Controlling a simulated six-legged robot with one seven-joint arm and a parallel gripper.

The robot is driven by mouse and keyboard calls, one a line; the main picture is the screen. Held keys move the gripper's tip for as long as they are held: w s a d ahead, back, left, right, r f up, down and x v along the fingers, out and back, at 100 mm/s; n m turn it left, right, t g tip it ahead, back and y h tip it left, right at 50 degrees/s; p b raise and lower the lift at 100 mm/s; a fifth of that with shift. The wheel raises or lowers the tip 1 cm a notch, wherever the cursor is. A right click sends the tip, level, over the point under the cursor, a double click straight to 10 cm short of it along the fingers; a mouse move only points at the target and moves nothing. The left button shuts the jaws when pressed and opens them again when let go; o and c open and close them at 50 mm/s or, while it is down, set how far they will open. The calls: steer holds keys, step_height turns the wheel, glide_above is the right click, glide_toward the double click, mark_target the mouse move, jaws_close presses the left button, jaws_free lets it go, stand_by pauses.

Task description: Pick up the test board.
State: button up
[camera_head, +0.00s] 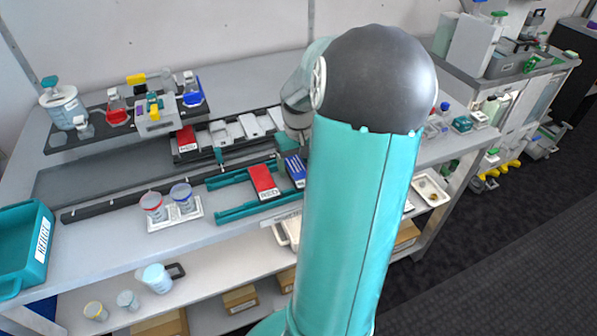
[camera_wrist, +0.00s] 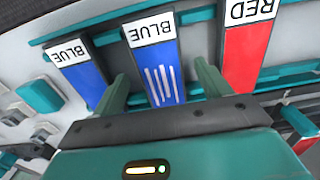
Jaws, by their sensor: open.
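A blue board (camera_wrist: 165,75) with white stripes and a "BLUE" label lies between the two fingers of my gripper (camera_wrist: 161,74) in the wrist view. The fingers are open, one on each side of it; I cannot tell whether they touch it. The striped board also shows in the head view (camera_head: 294,167), partly behind my arm. A second blue board (camera_wrist: 86,80) is to the left and a red board (camera_wrist: 245,55) labelled "RED" to the right; the red one is also in the head view (camera_head: 263,181). No label reads "test". My gripper is hidden in the head view.
Teal rails (camera_head: 235,212) run under the boards. A white tray with two cups (camera_head: 175,215) stands at the front. A rack with flasks (camera_head: 117,112) is at the back left, a teal bin (camera_head: 22,245) at the left edge. Another red board (camera_head: 186,138) lies behind.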

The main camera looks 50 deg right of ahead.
steer(key=shift+f, duration=0.5)
steer(key=shift+c, duration=0.5)
steer(key=c, duration=1)
steer(key=shift+r, duration=0.2)
